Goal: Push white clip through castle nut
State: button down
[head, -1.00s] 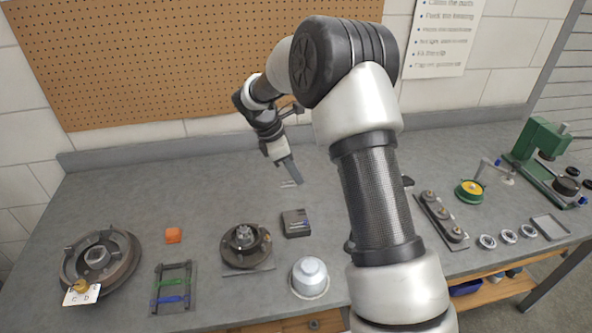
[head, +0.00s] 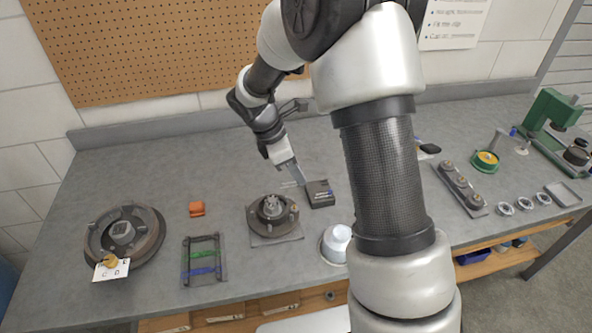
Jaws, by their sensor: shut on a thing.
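My gripper (head: 301,182) is shut on a thin pale piece, which looks like the white clip (head: 288,184). The clip sticks out to the left of the fingertips and is too small to see in detail. The hub (head: 263,222) sits on a flat plate on the bench, with a light metal crown that looks like the castle nut (head: 272,204) on top. My gripper is above and to the right of the nut in the picture, apart from it. The nut's slots and hole are too small to make out.
A dark box (head: 322,197) lies just right of the hub, close below my gripper. A white cup (head: 337,240) stands in front. The bench behind the hub is clear.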

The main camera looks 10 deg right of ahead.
aim_at(298, 186)
jog(key=shift+f+b, duration=1.75)
jog(key=shift+f, duration=0.35)
jog(key=shift+a+f, duration=0.15)
jog(key=shift+f, duration=0.15)
jog(key=shift+a+p, duration=0.1)
jog(key=shift+p, duration=0.25)
jog(key=shift+a+p, duration=0.7)
jog(key=shift+a, duration=1.4)
dwell(3.0)
